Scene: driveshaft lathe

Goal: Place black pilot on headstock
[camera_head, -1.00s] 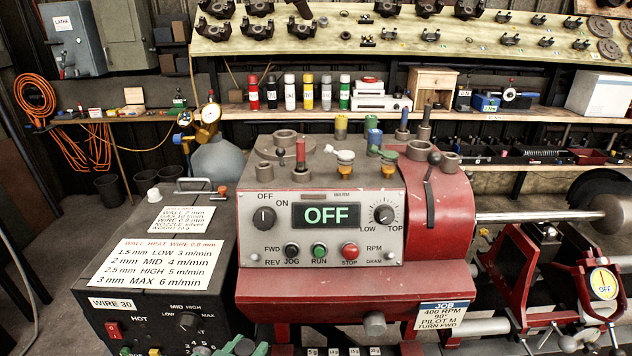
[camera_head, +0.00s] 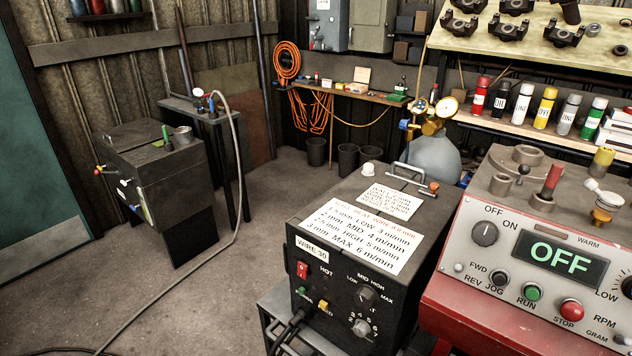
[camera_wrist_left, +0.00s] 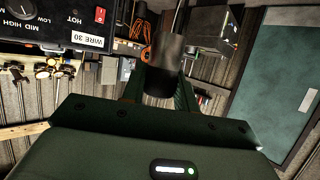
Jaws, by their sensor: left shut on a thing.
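In the left wrist view my left gripper (camera_wrist_left: 160,88) is shut on a dark cylinder, which looks like the black pilot (camera_wrist_left: 163,58). The held cylinder is well away from the headstock. My right gripper is not in view.
A black wire-welder box (camera_head: 330,270) with white labels stands left of the headstock. A gas bottle with gauges (camera_head: 433,150) is behind it. A dark cabinet (camera_head: 165,190) stands at left, with a hose across the floor. Open floor (camera_head: 225,290) lies between cabinet and welder box.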

